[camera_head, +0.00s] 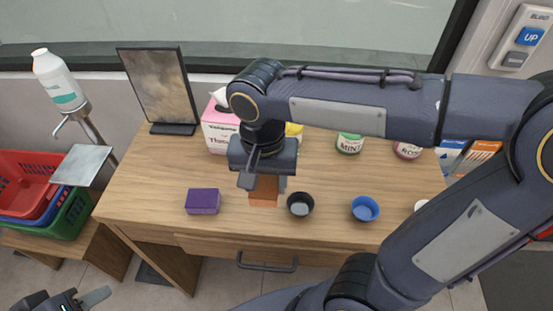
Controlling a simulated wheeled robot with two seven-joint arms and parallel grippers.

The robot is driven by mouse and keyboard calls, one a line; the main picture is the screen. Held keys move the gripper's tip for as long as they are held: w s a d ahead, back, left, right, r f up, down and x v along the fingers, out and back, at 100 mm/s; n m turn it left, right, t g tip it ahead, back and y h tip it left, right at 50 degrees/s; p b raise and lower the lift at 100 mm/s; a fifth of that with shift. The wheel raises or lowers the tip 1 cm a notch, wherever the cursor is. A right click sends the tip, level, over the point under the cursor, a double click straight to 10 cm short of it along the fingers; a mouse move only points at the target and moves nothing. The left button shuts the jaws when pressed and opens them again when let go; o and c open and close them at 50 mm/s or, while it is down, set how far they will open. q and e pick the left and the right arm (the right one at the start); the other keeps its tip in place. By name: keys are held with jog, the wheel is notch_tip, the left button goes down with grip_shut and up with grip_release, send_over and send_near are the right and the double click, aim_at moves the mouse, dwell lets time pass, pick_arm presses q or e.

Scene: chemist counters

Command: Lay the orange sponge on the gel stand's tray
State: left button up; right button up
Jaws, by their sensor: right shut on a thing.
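The orange sponge (264,192) is between the fingers of my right gripper (266,183), which is shut on it over the front middle of the wooden desk. The gripper hides the sponge's upper part, and I cannot tell whether it touches the desk. The gel stand (97,122) is at the left, with a white gel bottle (60,84) on top and a flat grey tray (77,165) lower down. The tray looks bare. My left gripper (84,303) is partly in view at the bottom left, and its opening is unclear.
A purple sponge (203,201), a black bowl (300,204) and a blue bowl (365,208) stand near the desk's front edge. A dark framed panel (160,86) and a pink tissue box (219,130) stand behind. Stacked baskets (28,178) are left of the tray.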

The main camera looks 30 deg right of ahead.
jog(key=w+d+f, duration=0.1)
jog(key=w+f, duration=0.1)
jog(key=w, duration=0.1)
jog(key=w+d+f+p, duration=0.1)
jog(key=w+d+f, duration=0.1)
jog(key=w+f, duration=0.1)
jog(key=w+d+f, duration=0.1)
jog(key=w+f, duration=0.2)
jog(key=w, duration=0.1)
jog(key=shift+w+d+p, duration=0.1)
jog(key=shift+d+p, duration=0.1)
jog(key=shift+p, duration=0.1)
jog(key=f, duration=0.4)
jog(key=shift+w+d, duration=0.2)
jog(key=shift+w, duration=0.15)
jog(key=shift+f, duration=0.15)
jog(key=shift+f, duration=0.15)
jog(key=o, duration=0.9)
jog(key=shift+o, duration=0.2)
